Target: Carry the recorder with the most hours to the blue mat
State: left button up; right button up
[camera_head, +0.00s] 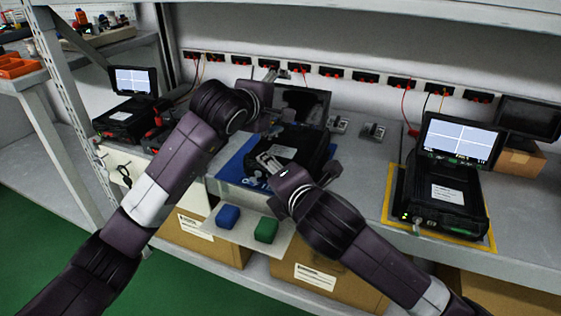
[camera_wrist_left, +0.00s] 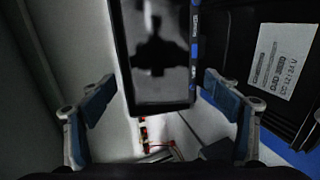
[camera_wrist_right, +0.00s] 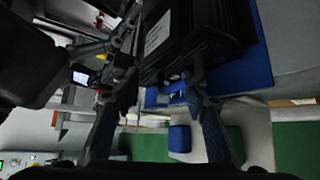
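A black recorder (camera_head: 299,146) with a white label and a dark tilted screen (camera_head: 303,103) sits on the blue mat (camera_head: 232,168). Another recorder (camera_head: 447,193) with a lit screen stands on a yellow mat (camera_head: 480,243) at the right. A third recorder (camera_head: 126,120) with a lit screen stands at the far left. The hour readings are too small to read. My left gripper (camera_head: 268,76) is by the upper left of the dark screen; in the left wrist view its fingers (camera_wrist_left: 160,95) are apart. My right gripper (camera_head: 266,160) is at the middle recorder's front; its fingers (camera_wrist_right: 165,75) are apart.
A blue block (camera_head: 227,216) and a green block (camera_head: 266,229) lie on a low white board before the bench. A row of red-and-black sockets (camera_head: 331,72) with wires runs along the back wall. A dark monitor (camera_head: 529,118) on a box stands back right.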

pick_arm(q)
jog(key=shift+w+a, duration=0.1)
jog(key=shift+w, duration=0.05)
pick_arm(e)
jog(key=shift+s+a, duration=0.1)
jog(key=shift+a, duration=0.1)
jog(key=shift+a, duration=0.1)
jog(key=shift+s+r, duration=0.1)
jog(key=shift+s, duration=0.05)
pick_arm(q)
jog(key=v, duration=1.2)
jog(key=shift+f, duration=0.15)
pick_arm(e)
jog(key=v, duration=1.2)
jog(key=shift+f, duration=0.2)
